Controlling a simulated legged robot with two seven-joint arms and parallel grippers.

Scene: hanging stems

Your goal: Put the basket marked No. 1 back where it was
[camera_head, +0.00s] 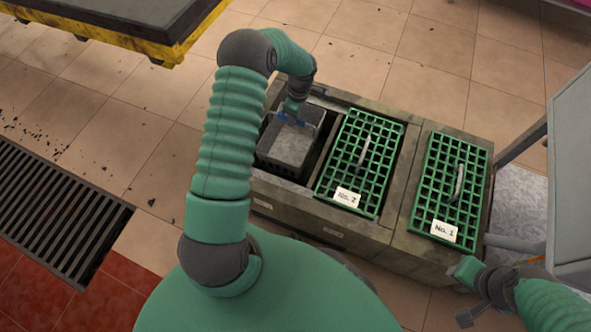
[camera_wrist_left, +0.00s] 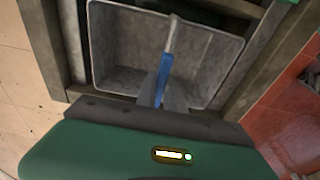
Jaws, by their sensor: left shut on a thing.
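A grey open basket (camera_head: 289,145) is in the left opening of the long grey-brown bench (camera_head: 385,238). No number shows on it. In the left wrist view the empty inside of the basket (camera_wrist_left: 130,52) is seen from above. A green grid lid marked No. 2 (camera_head: 352,150) lies right of the basket, and a green grid lid marked No. 1 (camera_head: 455,185) lies at the right end. My right gripper (camera_head: 475,293) is near the bench's front right corner.
A dark-topped platform with a yellow edge (camera_head: 172,52) stands at the upper left. A floor grate (camera_head: 55,215) lies at left. A grey panel on a frame (camera_head: 572,170) stands close to the bench's right end.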

